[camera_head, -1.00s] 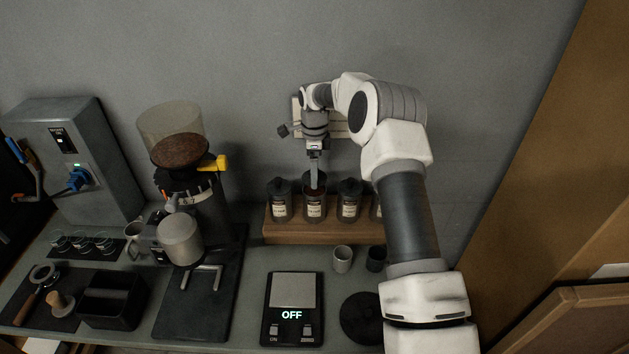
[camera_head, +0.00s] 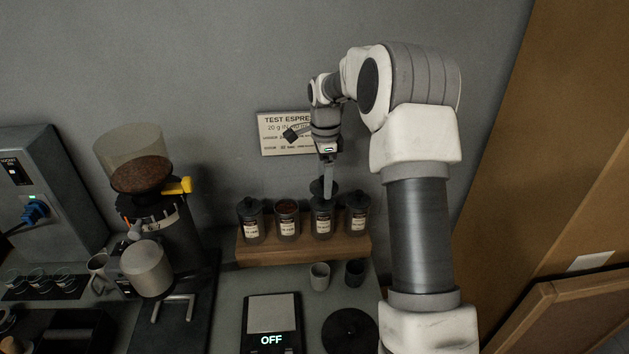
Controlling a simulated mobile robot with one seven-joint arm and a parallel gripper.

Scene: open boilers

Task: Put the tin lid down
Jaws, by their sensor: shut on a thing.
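My gripper (camera_head: 328,192) points down above the wooden shelf and is shut on the dark round tin lid (camera_head: 316,187). The lid is above the third tin from the left (camera_head: 322,222); whether it touches that tin's top, I cannot tell. The second tin (camera_head: 287,222) is open and shows brown contents. The leftmost tin (camera_head: 250,224) and the rightmost tin (camera_head: 357,218) have dark knobbed lids on. My fingers hide part of the held lid and the third tin's top.
The tins stand on a wooden shelf (camera_head: 290,251). In front are a grey cup (camera_head: 319,277), a dark cup (camera_head: 355,273), a scale (camera_head: 271,312) reading OFF and a black round disc (camera_head: 349,332). A grinder (camera_head: 150,230) stands left. A sign (camera_head: 273,133) hangs behind.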

